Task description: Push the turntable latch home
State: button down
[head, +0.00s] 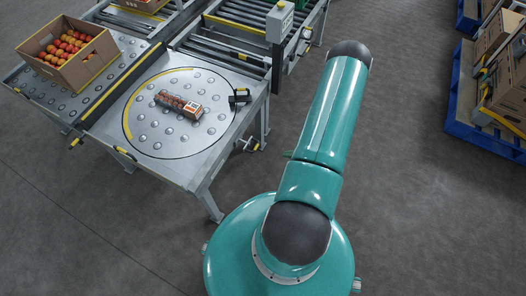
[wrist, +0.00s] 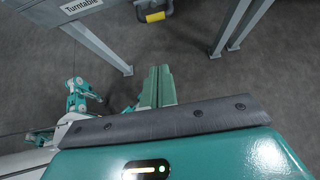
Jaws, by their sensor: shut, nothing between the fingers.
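The turntable (head: 150,138) is a round plate with studs and a yellow-and-black ring, set in a grey metal table. A small black fitting (head: 240,97) sits at the plate's right edge. A yellow-gripped handle (head: 250,144) hangs at the table's right side; a similar yellow grip on a dark bracket (wrist: 155,16) shows at the top of the wrist view, near a "Turntable" label (wrist: 80,5). I cannot tell which of these is the latch. My gripper (wrist: 158,70) has its green fingers together, empty, apart from the yellow grip. It is not visible in the head view.
Roller conveyors (head: 240,45) run behind. Table legs (wrist: 103,47) stand near my gripper. Blue pallets (head: 462,115) are at right; the floor between is clear.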

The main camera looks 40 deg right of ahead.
dwell(0.3)
jog(key=w+r+x, duration=0.2)
jog(key=x, duration=1)
jog(key=shift+a, duration=0.35)
jog(key=shift+w, duration=0.2)
jog(key=shift+w+a, duration=0.3)
jog(key=shift+w, duration=0.4)
jog(key=shift+w+a, duration=0.25)
jog(key=shift+w, duration=0.5)
jog(key=shift+w+a, duration=0.3)
jog(key=shift+w, duration=0.4)
jog(key=shift+r, duration=0.1)
